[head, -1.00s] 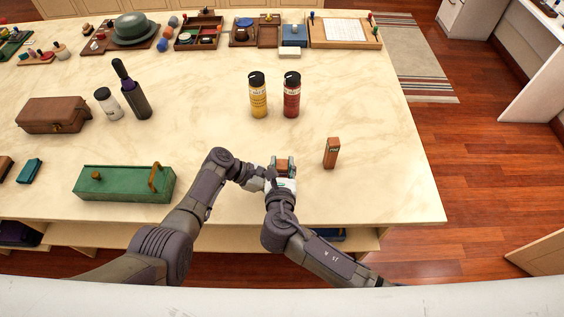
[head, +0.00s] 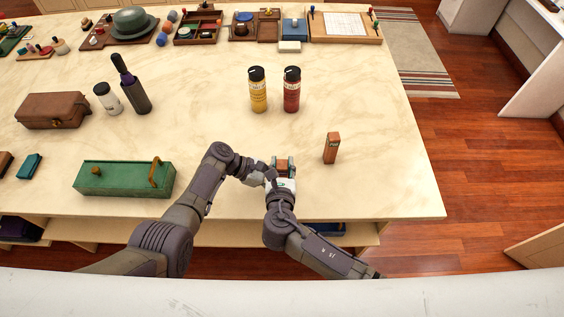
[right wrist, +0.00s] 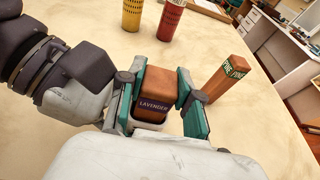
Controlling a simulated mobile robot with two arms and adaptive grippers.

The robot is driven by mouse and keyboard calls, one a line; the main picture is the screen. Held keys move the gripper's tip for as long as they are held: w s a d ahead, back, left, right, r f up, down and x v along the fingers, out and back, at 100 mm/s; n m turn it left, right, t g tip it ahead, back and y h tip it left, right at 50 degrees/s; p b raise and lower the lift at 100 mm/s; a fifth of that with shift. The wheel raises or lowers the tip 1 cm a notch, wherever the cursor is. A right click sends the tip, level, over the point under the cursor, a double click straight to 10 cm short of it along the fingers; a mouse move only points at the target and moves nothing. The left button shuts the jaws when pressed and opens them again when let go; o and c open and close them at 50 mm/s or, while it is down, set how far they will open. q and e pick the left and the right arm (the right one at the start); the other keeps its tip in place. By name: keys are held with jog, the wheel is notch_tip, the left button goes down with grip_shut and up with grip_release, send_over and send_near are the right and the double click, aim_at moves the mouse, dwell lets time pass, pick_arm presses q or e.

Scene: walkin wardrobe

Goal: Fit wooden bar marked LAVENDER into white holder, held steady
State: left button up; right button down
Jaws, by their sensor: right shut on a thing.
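The brown wooden bar marked LAVENDER (right wrist: 158,92) stands between the teal fingers of my right gripper (right wrist: 163,70), which is shut on it. In the head view the bar (head: 282,170) shows as a small brown block in the right gripper (head: 283,161). The white holder (right wrist: 150,125) shows at the bar's lower end in the right wrist view; how deep the bar sits in it is hidden. My left gripper (head: 263,174) reaches in from the left, close against the right one. Its fingertips are hidden, so its hold on the holder cannot be seen.
A wooden bar marked PINE (right wrist: 228,78) stands upright to the right. A yellow bottle (head: 258,92) and a red bottle (head: 291,92) stand behind. A green box (head: 125,181) lies to the left. The marble tabletop between them is clear.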

jog(key=shift+f, duration=0.4)
jog(key=c, duration=0.7)
grip_release()
jog(key=shift+s, duration=0.1)
jog(key=v, duration=0.8)
pick_arm(q)
jog(key=o, duration=1.3)
jog(key=shift+c, duration=0.2)
